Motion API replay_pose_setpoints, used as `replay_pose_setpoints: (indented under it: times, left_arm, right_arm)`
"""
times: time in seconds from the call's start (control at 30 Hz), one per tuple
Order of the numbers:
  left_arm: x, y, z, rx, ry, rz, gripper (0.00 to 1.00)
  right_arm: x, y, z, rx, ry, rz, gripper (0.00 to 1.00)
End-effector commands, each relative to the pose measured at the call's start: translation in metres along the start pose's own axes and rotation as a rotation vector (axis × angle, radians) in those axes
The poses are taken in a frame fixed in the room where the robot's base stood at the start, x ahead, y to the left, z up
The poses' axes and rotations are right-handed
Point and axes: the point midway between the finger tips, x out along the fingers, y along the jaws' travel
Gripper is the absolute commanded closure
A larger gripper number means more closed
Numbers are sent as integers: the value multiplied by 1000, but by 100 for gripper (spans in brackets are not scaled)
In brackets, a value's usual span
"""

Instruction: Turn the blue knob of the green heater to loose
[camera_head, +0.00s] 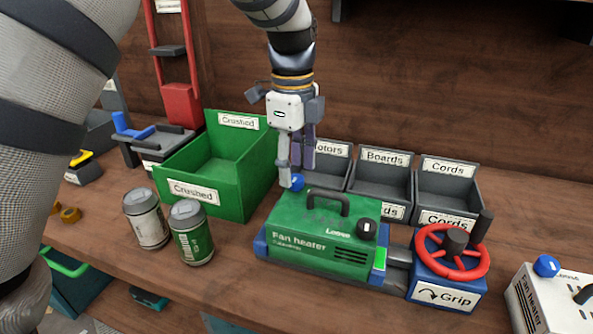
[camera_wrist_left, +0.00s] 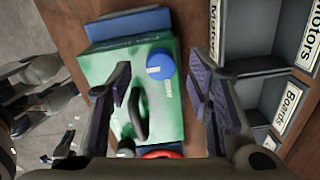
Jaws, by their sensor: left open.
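The green fan heater (camera_head: 300,228) sits in the blue-and-grey clamp (camera_head: 262,245) on the bench, with a dark handle on top. Its blue knob (camera_head: 297,183) is at the back left corner, partly hidden by a finger. In the left wrist view the blue knob (camera_wrist_left: 146,69) has a white mark and lettering beside it. My left gripper (camera_head: 294,172) points down just above the knob, fingers apart. In the wrist view the left gripper (camera_wrist_left: 160,72) has the knob between its fingers in the picture; I cannot tell whether either touches it. My right gripper is not in view.
A green crushed bin (camera_head: 242,178) is left of the heater, with two cans (camera_head: 148,220) (camera_head: 190,232) in front. Grey labelled bins (camera_head: 380,182) stand behind. The red grip wheel (camera_head: 430,262) is on the right, and a white fan heater (camera_head: 545,308) is farther right.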

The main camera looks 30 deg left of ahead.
Motion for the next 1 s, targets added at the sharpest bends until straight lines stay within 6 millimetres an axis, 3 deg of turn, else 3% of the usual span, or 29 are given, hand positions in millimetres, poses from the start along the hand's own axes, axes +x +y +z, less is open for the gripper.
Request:
replay_pose_setpoints:
  times: [0.13, 0.43, 0.63, 1.0]
  left_arm:
    - [18, 0, 0, 1, -1, 0, 54]
    - [21, 0, 0, 0, 0, -2, 54]
    - [21, 0, 0, 0, 0, -2, 99]
    - [20, 0, 0, -42, 0, -2, 100]
  right_arm:
    - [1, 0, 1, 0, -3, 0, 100]
    - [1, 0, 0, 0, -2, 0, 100]
    - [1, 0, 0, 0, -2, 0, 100]
    - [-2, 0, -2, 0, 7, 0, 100]
